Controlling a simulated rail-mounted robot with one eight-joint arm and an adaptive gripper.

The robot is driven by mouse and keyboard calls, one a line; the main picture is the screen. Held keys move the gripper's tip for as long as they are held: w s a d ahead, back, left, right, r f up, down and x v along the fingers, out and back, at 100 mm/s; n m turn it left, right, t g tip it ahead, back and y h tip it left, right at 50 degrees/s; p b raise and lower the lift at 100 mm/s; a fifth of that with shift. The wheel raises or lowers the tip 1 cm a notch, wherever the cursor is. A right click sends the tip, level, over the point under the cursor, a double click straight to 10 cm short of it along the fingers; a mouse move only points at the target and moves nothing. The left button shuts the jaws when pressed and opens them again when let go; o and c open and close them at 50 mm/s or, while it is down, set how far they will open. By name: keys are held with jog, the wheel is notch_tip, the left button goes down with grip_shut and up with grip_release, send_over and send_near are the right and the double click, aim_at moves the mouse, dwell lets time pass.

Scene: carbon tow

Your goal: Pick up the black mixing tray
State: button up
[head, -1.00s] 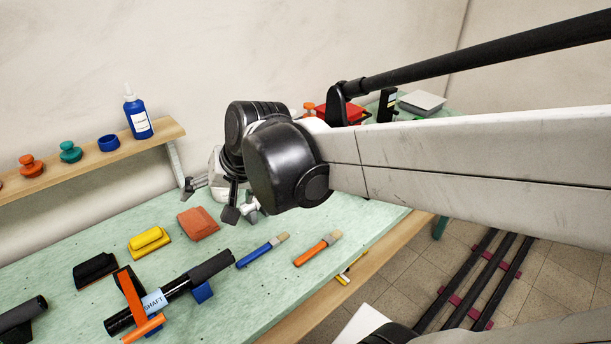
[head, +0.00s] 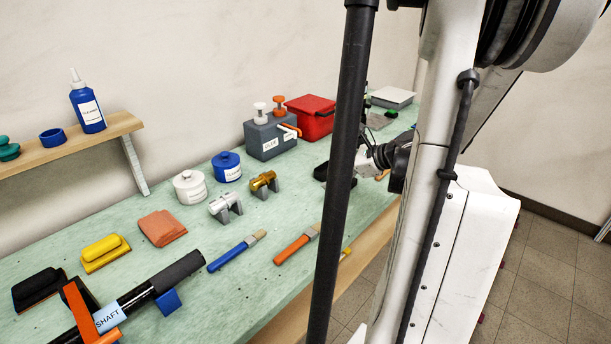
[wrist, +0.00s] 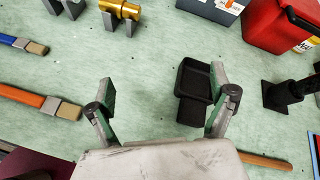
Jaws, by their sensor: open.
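The black mixing tray (wrist: 193,82) lies on the pale green bench top in the wrist view. It has a shallow recess and a smaller black block-like part at its near end. In the head view the tray (head: 321,172) shows only in part, cut off by the dark bar of my arm. My gripper (wrist: 160,76) is open, with nothing between its fingers that I can see held. The right finger overlaps the tray's right edge in the picture; the left finger is well left of it, over bare bench. I cannot tell the height between fingers and tray.
Blue (wrist: 24,44) and orange (wrist: 40,102) brushes lie left of my gripper. A gold fitting (wrist: 121,12) on a cradle, a grey box (wrist: 211,8) and a red box (wrist: 276,22) stand beyond. A black stand (wrist: 285,94) is right of the tray. Bench between is clear.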

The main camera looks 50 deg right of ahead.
aim_at(352, 180)
jog(key=s+d+f+m, duration=0.1)
jog(key=s+d+m, duration=0.1)
jog(key=s+d+f+m+t+h+b, duration=0.1)
jog(key=s+d, duration=0.2)
jog(key=s+d+f+m+b, duration=0.1)
jog(key=s+d+m, duration=0.1)
jog(key=s+d, duration=0.1)
jog(key=shift+s+d+f+m+t, duration=0.1)
jog(key=shift+s+f+m+t, duration=0.1)
jog(key=shift+f+m+t, duration=0.15)
jog(key=x, duration=0.8)
jog(key=shift+w+d+r+b, duration=0.1)
jog(key=shift+d+b, duration=0.05)
jog(key=shift+b, duration=0.25)
jog(key=shift+b+x, duration=0.4)
jog(key=shift+x, duration=2.3)
jog(key=shift+c, duration=0.5)
jog(key=shift+r, duration=0.1)
jog(key=c, duration=1.1)
